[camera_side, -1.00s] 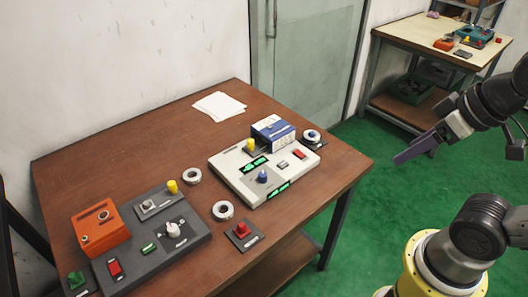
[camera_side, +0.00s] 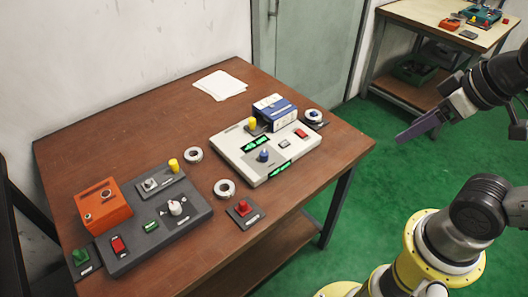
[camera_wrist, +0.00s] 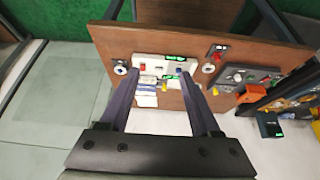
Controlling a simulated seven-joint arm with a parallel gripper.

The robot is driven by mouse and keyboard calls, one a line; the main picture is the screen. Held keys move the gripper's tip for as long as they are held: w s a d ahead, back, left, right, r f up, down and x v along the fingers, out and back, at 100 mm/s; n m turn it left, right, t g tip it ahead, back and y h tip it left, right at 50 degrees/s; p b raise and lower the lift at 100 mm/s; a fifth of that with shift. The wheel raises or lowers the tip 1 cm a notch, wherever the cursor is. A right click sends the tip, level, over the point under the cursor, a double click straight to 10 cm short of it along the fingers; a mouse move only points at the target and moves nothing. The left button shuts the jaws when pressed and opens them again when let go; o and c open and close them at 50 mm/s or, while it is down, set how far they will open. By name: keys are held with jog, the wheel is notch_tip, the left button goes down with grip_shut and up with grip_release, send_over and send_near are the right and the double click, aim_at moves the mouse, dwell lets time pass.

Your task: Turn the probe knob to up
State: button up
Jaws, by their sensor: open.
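Two panels with knobs stand on the brown table. The white panel (camera_side: 235,146) carries a blue knob (camera_side: 264,156). The dark grey panel (camera_side: 135,238) carries a white knob (camera_side: 176,207) with small marks around it. The labels are too small to read, so I cannot tell which is the probe knob or its exact setting. My gripper (camera_side: 412,132) is open and empty in the air, right of the table and apart from both panels. In the wrist view, the white panel (camera_wrist: 151,70) shows between and beyond the open fingers (camera_wrist: 154,77); the dark panel (camera_wrist: 238,76) is to the right.
An orange box (camera_side: 104,205) stands beside the dark panel. A blue-and-white box (camera_side: 275,112) stands at the white panel's back edge. Metal rings (camera_side: 224,189) and a red-button plate (camera_side: 243,210) lie between the panels. White papers (camera_side: 219,85) lie at the back.

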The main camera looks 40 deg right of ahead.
jog(key=w+r+m, duration=0.7)
jog(key=m+g, duration=0.4)
jog(key=g, duration=0.2)
send_over(264, 153)
notch_tip(264, 153, down, 19)
notch_tip(264, 153, down, 12)
jog(key=shift+f, duration=0.2)
jog(key=shift+c, duration=0.3)
